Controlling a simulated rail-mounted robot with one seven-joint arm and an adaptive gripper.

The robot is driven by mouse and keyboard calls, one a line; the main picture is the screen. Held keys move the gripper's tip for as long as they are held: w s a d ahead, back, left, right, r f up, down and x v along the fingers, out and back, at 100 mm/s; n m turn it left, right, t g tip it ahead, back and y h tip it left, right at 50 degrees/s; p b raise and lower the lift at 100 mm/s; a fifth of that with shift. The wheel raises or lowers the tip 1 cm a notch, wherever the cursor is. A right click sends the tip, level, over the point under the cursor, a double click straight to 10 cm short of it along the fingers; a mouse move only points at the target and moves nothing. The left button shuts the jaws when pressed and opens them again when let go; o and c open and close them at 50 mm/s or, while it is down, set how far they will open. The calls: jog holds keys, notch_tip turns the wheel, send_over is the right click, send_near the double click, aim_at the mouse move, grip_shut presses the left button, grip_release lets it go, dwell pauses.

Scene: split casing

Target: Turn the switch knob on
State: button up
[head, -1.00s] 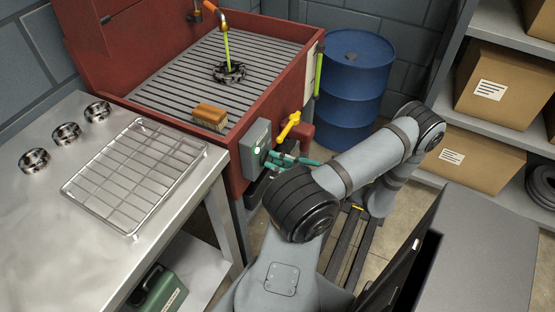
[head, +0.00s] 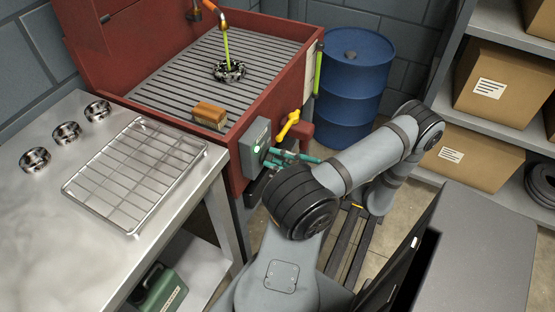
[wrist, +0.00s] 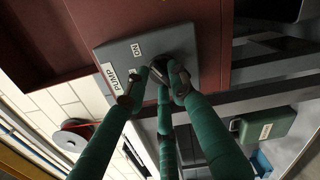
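The grey switch box (head: 253,146) is mounted on the side of the red wash basin, with a green light on its face in the head view. In the wrist view the box (wrist: 118,56) carries the labels "PUMP" and "ON". The dark switch knob (wrist: 160,68) is on its face, partly hidden by my fingers. My gripper (wrist: 155,82) has green fingers with dark tips spread around the knob, with a visible gap at the left finger. Contact at the other fingertips is unclear. My gripper (head: 270,158) is at the box in the head view.
Yellow-green liquid (head: 227,48) runs from a spout into the red basin (head: 285,80). A yellow valve handle (head: 288,125) sits just right of the box. A brush (head: 209,115) lies on the basin edge. A steel table (head: 100,255) is at left, a blue drum (head: 345,95) behind.

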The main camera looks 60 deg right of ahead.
jog(key=shift+o, duration=1.1)
jog(key=s+d, duration=0.1)
jog(key=s, duration=1.1)
jog(key=shift+d, duration=0.35)
jog(key=shift+w, duration=0.15)
jog(key=w, duration=0.4)
jog(key=w+a, duration=0.1)
jog(key=w, duration=0.7)
jog(key=shift+a, duration=0.4)
jog(key=shift+s, duration=0.1)
